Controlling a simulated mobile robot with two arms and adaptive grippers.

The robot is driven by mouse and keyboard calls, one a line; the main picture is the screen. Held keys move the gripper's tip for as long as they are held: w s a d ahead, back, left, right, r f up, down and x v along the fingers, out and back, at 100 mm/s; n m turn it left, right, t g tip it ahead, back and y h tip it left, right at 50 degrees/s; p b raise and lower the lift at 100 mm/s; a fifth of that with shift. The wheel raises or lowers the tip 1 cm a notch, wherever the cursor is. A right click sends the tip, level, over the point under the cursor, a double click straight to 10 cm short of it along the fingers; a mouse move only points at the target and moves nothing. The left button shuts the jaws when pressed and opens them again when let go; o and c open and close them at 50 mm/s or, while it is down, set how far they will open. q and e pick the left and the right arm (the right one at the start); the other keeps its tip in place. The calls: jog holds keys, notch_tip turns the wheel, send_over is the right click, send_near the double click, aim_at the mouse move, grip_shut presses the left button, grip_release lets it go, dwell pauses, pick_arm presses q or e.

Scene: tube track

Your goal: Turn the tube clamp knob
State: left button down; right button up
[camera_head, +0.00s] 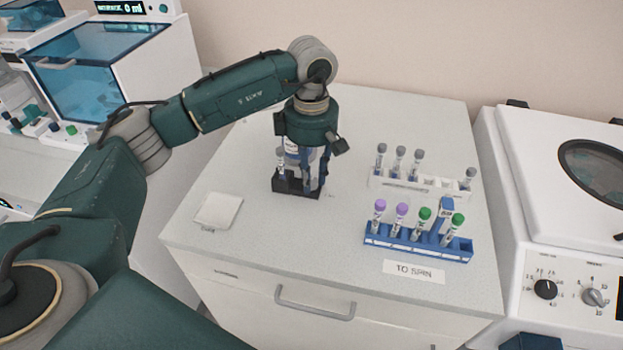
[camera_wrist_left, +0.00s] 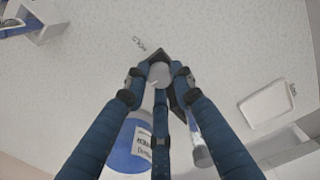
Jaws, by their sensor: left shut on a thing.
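My left gripper (camera_head: 312,182) points straight down over a small black stand (camera_head: 284,187) on the white bench top. In the left wrist view the gripper (camera_wrist_left: 158,80) is shut on a round light grey knob (camera_wrist_left: 159,73), with its fingers around the sides. Dark parts of the clamp show behind the fingertips. A capped tube (camera_head: 282,162) stands upright at the left end of the stand. A bottle with blue contents and a white label (camera_wrist_left: 133,141) is close beside the fingers. The fingers hide most of the clamp. My right gripper is out of view.
A blue rack (camera_head: 418,248) with purple- and green-capped tubes stands to the right, with a white rack (camera_head: 425,190) of grey-capped tubes behind it. A white square tray (camera_head: 217,210) lies to the left. A centrifuge (camera_head: 545,180) stands at the far right. The front middle is clear.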

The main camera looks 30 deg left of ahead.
pick_arm(q)
jog(key=shift+n, duration=0.8)
jog(key=shift+w+r+b, duration=0.1)
jog(key=shift+b, duration=0.2)
jog(key=c, duration=1.5)
grip_release()
jog(key=shift+o, duration=0.2)
notch_tip(320, 180, up, 12)
